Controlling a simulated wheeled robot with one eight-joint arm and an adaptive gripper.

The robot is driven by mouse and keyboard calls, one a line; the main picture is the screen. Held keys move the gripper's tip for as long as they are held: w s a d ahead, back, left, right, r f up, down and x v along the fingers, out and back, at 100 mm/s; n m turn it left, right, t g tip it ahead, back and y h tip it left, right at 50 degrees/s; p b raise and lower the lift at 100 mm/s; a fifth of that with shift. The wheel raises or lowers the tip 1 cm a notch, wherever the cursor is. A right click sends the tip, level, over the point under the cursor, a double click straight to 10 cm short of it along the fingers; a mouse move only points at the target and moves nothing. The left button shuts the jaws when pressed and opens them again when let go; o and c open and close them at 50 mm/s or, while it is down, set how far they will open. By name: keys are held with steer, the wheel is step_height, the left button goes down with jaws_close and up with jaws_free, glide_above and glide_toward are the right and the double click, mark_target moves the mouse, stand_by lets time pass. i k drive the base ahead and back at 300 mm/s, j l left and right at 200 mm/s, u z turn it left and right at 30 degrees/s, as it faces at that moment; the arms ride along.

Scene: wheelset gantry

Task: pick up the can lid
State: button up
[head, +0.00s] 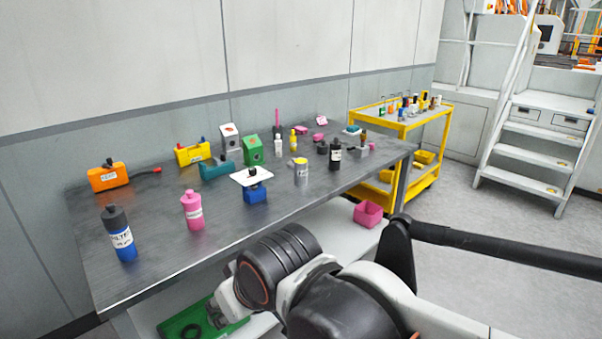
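A grey can (301,175) with a pale label stands upright on the dark workbench, right of the middle. A yellow round lid (301,161) shows on its top; I cannot tell how firmly it sits. My gripper (218,310) is low in front of the bench, below the tabletop and well apart from the can. My own arm partly hides it, and its fingers are too small and covered to tell whether they are open.
Pink (193,210) and blue (119,235) bottles stand near the front left. A yellow cart (400,122) is beyond the bench.

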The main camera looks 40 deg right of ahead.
mark_target(291, 164)
steer(key=i+l, duration=0.2)
steer(key=l, duration=0.25)
steer(key=i+l, duration=0.2)
steer(key=l, duration=0.25)
steer(key=i+l, duration=0.2)
steer(key=l, duration=0.2)
steer(key=i+l, duration=0.2)
steer(key=l, duration=0.25)
steer(key=i+l, duration=0.2)
steer(key=l, duration=0.25)
steer(key=i+l, duration=0.2)
steer(key=l, duration=0.25)
steer(key=i+l, duration=0.2)
steer(key=l, duration=0.25)
steer(key=i+l, duration=0.2)
steer(key=l, duration=0.2)
